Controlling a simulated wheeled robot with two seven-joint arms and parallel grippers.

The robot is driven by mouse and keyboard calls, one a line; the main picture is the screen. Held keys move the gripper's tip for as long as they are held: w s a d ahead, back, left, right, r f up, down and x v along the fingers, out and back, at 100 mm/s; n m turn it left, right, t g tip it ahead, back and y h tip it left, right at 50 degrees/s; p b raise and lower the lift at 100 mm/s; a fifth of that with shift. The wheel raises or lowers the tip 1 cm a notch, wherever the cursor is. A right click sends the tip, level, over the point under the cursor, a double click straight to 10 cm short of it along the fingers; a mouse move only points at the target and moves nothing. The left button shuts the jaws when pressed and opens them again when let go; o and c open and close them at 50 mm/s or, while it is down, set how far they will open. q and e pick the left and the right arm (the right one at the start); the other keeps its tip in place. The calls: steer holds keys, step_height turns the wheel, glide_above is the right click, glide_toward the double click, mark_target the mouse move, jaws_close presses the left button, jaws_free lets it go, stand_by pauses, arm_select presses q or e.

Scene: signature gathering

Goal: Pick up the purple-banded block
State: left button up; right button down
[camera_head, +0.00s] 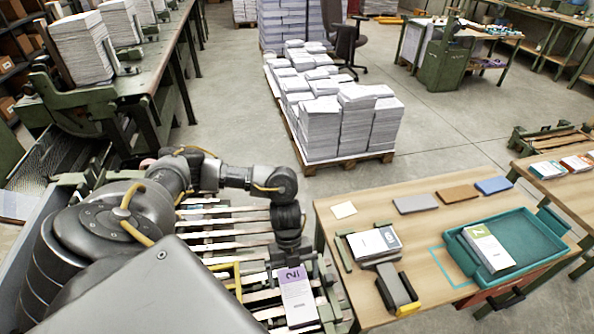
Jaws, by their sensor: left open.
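The purple-banded block (295,301) is a white stack of sheets with a purple band at its far end, marked with a 2. It lies on the slatted rack (222,240) left of the table. My left gripper (291,259) is open, pointing down at the far, banded end of the block. Its fingers are dark and small here, so I cannot tell whether they touch the block. My right gripper is not in view.
A wooden table (420,236) stands to the right. It bears a teal tray (541,246) with a green-banded block (488,247), another white block (374,243) in a holder, and a grey tool (392,285) with a yellow end. A pallet of paper stacks (340,118) stands behind.

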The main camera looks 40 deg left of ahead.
mark_target(296, 291)
arm_select(q)
steer(key=shift+s+d+f, duration=0.15)
steer(key=shift+s+f, duration=0.05)
steer(key=shift+p+x, duration=0.75)
steer(key=shift+x, duration=1.6)
steer(key=shift+w, duration=0.15)
steer(key=c, duration=1.2)
